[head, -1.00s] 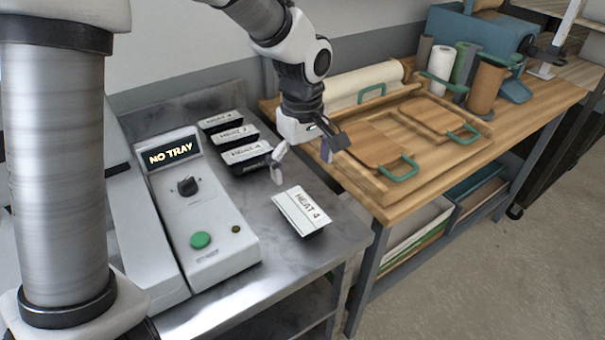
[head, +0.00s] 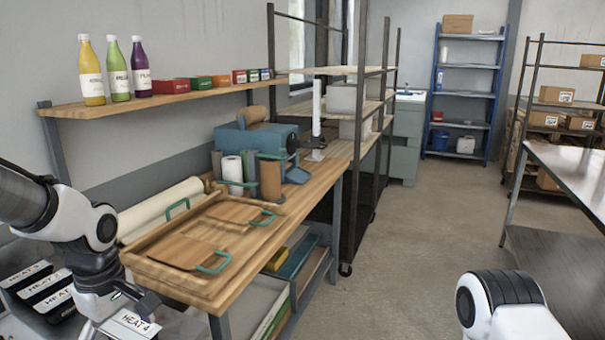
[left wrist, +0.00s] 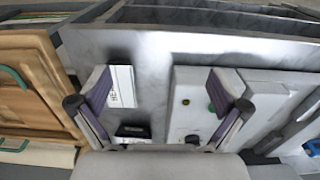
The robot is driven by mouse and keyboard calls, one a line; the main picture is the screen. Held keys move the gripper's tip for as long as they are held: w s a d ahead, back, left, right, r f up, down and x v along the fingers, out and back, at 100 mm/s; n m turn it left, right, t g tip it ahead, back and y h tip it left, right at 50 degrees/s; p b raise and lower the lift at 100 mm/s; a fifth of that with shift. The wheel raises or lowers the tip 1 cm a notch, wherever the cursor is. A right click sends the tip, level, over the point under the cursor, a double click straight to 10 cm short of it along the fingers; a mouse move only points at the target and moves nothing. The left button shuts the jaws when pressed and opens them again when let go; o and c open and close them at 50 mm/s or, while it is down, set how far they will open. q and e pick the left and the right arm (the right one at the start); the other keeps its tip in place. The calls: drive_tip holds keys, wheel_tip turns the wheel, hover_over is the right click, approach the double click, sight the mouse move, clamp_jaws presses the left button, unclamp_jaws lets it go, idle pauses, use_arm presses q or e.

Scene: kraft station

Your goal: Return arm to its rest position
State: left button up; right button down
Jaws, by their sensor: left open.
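My left gripper (left wrist: 162,92) is open and empty in the left wrist view, its purple-padded fingers apart above the steel bench. In the head view it shows at the lower left (head: 118,318), close to a white-topped tray labelled HEAT 4 (head: 132,322). The tray also lies by one finger in the left wrist view (left wrist: 122,84); I cannot tell whether they touch. Several dark trays with white HEAT labels (head: 48,287) stand in a row left of the arm. My right arm's link shows at the lower right, but its gripper is out of view.
A wooden workbench (head: 165,283) with boards with green handles (head: 185,246), rolls (head: 232,173) and a blue machine (head: 250,138) stands beside the steel bench. A shelf with bottles (head: 92,72) is above. The floor (head: 420,225) in the middle is clear.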

use_arm(q)
drive_tip(key=s+f+g, duration=0.4)
drive_tip(key=f, duration=0.8)
drive_tip(key=s+d+f+m, duration=0.2)
drive_tip(key=s+f+m, duration=0.2)
drive_tip(key=s+f, duration=0.8)
drive_tip(key=s+d+f+m, duration=0.2)
drive_tip(key=s+f+m, duration=0.2)
drive_tip(key=s+f, duration=0.75)
drive_tip(key=w+m+t, duration=0.1)
drive_tip(key=w, duration=0.1)
drive_tip(key=w+m+t, duration=0.1)
drive_tip(key=w, duration=0.1)
drive_tip(key=w+f+m+t, duration=0.1)
drive_tip(key=w+m, duration=0.1)
drive_tip(key=shift+a, duration=0.1)
drive_tip(key=shift+s+r, duration=0.1)
